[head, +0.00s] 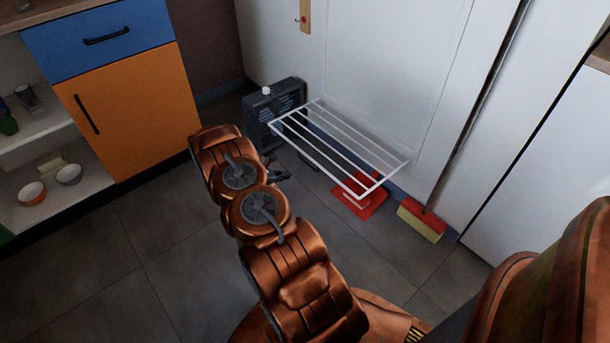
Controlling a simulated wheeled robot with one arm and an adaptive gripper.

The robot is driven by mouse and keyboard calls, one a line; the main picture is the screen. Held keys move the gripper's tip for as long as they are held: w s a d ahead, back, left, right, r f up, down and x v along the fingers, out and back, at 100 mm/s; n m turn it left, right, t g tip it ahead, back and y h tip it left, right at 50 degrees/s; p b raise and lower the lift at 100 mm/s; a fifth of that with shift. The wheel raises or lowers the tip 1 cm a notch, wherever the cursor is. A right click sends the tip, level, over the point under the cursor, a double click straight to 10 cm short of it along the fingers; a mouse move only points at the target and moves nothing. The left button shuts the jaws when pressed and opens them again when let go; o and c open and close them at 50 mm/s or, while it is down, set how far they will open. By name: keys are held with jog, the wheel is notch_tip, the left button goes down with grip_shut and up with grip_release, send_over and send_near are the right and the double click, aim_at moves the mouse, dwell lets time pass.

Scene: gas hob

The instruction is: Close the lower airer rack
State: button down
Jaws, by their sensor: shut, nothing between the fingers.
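The lower airer rack (385,178) is a white wire frame with several parallel bars. It sticks out from the white wall, folded down and roughly level above the floor. My gripper (283,176) is a small dark shape at the far end of my copper-coloured arm, partly hidden by the arm. It is shut and empty, just left of and below the rack's left front edge. I cannot tell whether it touches the rack. No upper rack is in view.
A dark heater-like box (262,108) stands by the wall behind the rack's left end. An orange-doored cabinet (135,110) stands left. Grey floor is clear at lower left.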

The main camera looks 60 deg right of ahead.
jog(key=d+r+b+x, duration=0.1)
jog(key=b+x, duration=0.3)
jog(key=x, duration=0.6)
jog(key=shift+s+r, duration=0.3)
dwell(0.4)
jog(key=shift+d+r, duration=0.1)
